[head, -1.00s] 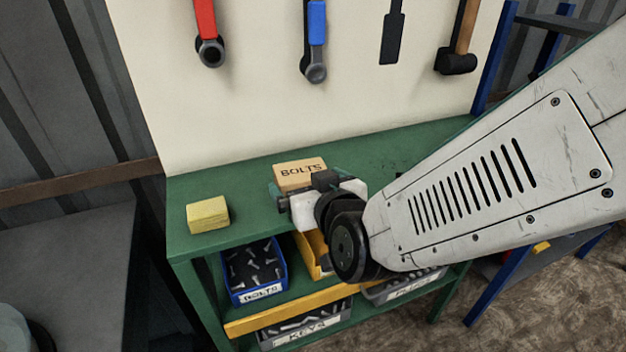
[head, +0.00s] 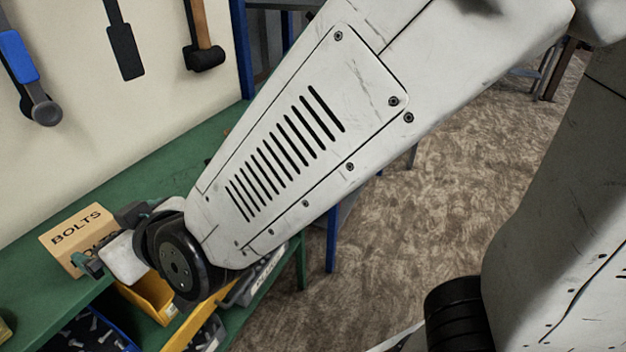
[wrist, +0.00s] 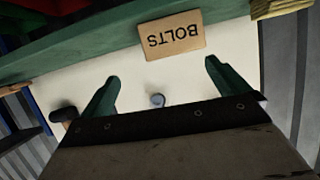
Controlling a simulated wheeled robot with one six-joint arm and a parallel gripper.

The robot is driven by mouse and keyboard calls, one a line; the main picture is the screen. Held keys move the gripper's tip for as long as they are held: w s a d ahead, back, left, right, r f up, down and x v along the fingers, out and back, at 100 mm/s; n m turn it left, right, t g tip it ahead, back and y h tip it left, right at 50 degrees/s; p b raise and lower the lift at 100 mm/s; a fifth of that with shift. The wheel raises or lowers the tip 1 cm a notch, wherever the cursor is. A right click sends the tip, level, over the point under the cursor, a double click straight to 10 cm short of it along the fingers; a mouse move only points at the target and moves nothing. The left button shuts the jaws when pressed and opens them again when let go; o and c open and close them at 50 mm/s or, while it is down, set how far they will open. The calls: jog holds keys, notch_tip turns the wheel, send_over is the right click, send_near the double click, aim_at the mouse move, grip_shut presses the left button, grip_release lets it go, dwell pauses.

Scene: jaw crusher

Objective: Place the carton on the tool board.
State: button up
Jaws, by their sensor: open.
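The tan carton (head: 75,238) marked BOLTS stands on the green bench top (head: 155,175) in front of the cream tool board (head: 80,120). My gripper (head: 108,238) is open, just in front of the carton on its right side; my wrist hides part of that area in the head view. In the wrist view, which looks upside down, the carton (wrist: 172,35) lies beyond and between the spread green fingertips (wrist: 161,70), with nothing held between them. The carton looks apart from the fingers there.
A yellow bin (head: 150,298) and a blue bin (head: 95,335) sit below the bench top.

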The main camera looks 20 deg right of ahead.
jog(key=d+r+m+g+h, duration=0.2)
jog(key=d+m+g+h, duration=0.15)
jog(key=d, duration=1.45)
jog(key=s+d+m+g+h, duration=0.2)
jog(key=s+d, duration=0.4)
jog(key=d, duration=0.3)
jog(key=s+d+r+m+g+h, duration=0.1)
jog(key=s+d+m+g+h, duration=0.1)
jog(key=s+d, duration=0.5)
jog(key=d+g+h, duration=0.1)
jog(key=d+g, duration=0.1)
jog(key=d, duration=0.1)
jog(key=shift+s+r, duration=0.25)
